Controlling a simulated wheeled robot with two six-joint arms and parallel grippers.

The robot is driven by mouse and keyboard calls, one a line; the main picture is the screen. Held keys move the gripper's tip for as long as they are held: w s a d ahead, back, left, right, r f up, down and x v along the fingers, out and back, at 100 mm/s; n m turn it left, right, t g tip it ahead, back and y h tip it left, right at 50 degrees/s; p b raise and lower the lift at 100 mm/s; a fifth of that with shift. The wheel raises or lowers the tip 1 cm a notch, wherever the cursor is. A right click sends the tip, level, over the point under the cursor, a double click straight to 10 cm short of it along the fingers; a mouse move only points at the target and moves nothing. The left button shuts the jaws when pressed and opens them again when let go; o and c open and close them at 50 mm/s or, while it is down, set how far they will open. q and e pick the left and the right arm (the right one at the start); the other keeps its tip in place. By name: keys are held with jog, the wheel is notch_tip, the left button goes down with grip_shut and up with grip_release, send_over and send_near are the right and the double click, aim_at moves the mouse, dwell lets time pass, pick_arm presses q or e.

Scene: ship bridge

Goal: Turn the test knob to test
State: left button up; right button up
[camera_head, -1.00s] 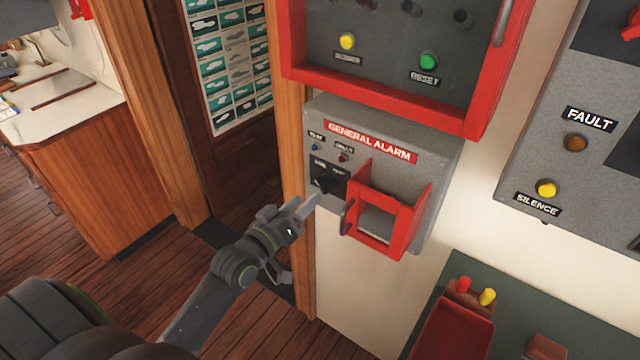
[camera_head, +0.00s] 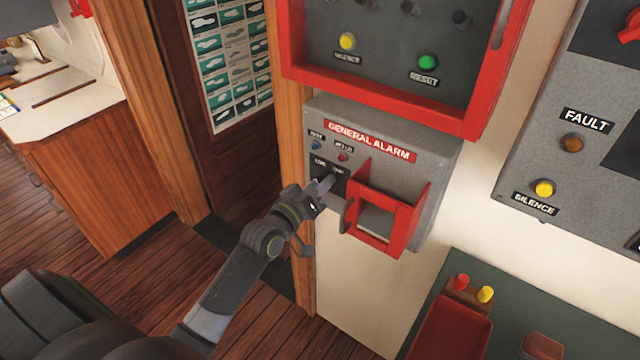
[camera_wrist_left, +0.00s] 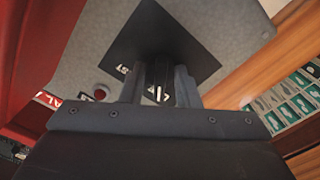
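The test knob (camera_wrist_left: 158,78) is a dark knob with a white mark, on a black plate of the grey general alarm box (camera_head: 435,190). In the head view the knob is mostly hidden behind my left gripper (camera_head: 328,184), which reaches it from the lower left. In the left wrist view the fingers of my left gripper (camera_wrist_left: 158,92) stand on either side of the knob. I cannot tell whether they press on it. Small white lettering shows on the plate, partly hidden. My right gripper is not in view.
A red guard frame (camera_head: 402,238) juts out just right of the knob. A red-framed panel (camera_head: 420,112) hangs above the box. A wooden door post (camera_head: 292,120) is close on the left. A red tray (camera_head: 440,335) is below right.

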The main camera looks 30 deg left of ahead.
pick_arm(q)
jog(key=c, duration=0.4)
jog(key=m+b, duration=0.2)
jog(key=m, duration=0.1)
jog(key=shift+f, duration=0.15)
jog(key=m+b, duration=0.2)
jog(key=m, duration=0.1)
jog(key=m+b, duration=0.2)
jog(key=m, duration=0.2)
jog(key=shift+d+m, duration=0.1)
jog(key=shift+m, duration=0.2)
jog(key=shift+m+b, duration=1)
jog(key=shift+m, duration=0.6)
